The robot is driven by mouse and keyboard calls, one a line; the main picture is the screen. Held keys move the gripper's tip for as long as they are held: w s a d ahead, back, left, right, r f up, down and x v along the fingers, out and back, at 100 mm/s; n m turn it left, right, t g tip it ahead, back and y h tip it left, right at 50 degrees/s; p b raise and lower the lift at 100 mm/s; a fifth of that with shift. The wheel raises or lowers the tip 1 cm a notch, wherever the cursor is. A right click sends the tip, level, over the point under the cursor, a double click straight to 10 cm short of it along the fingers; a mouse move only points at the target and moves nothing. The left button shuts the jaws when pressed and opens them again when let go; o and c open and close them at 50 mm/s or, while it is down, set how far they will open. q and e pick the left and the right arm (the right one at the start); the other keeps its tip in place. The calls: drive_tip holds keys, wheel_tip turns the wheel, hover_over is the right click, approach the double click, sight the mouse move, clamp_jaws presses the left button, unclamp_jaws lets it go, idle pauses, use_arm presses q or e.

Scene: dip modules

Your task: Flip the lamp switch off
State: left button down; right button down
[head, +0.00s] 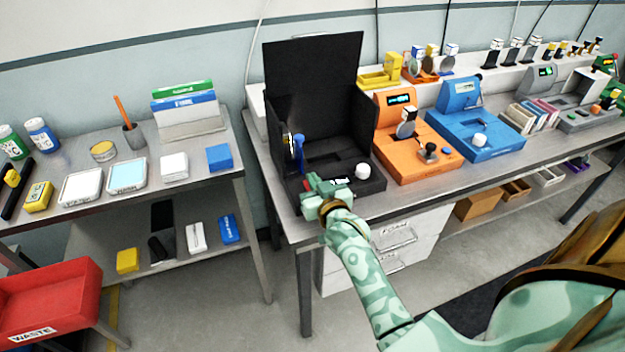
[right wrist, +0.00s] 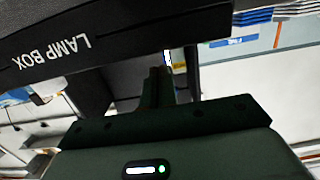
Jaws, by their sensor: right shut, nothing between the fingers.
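The black lamp box (head: 313,80) stands open on the bench in the head view, with a tall back and side walls around a low base. Its white "LAMP BOX" lettering shows upside down in the right wrist view (right wrist: 110,30). A white round knob (head: 362,171) is at the base's right, and a blue part (head: 298,150) stands inside at the left. My right gripper (head: 318,184) is shut and empty at the base's front edge, beside a small red part (head: 307,184). The gripper hides part of the front, and I cannot make out the switch or any contact. My left gripper is out of view.
An orange module (head: 408,160) and a blue module (head: 480,135) stand to the right of the lamp box. A side table (head: 215,185) with boxes and trays is at the left, and a red waste bin (head: 50,300) is at the lower left.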

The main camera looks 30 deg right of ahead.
drive_tip(key=shift+f, duration=0.5)
drive_tip(key=shift+w+f+b, duration=0.1)
drive_tip(key=shift+f+b, duration=0.05)
drive_tip(key=shift+b, duration=0.2)
drive_tip(key=shift+w, duration=0.1)
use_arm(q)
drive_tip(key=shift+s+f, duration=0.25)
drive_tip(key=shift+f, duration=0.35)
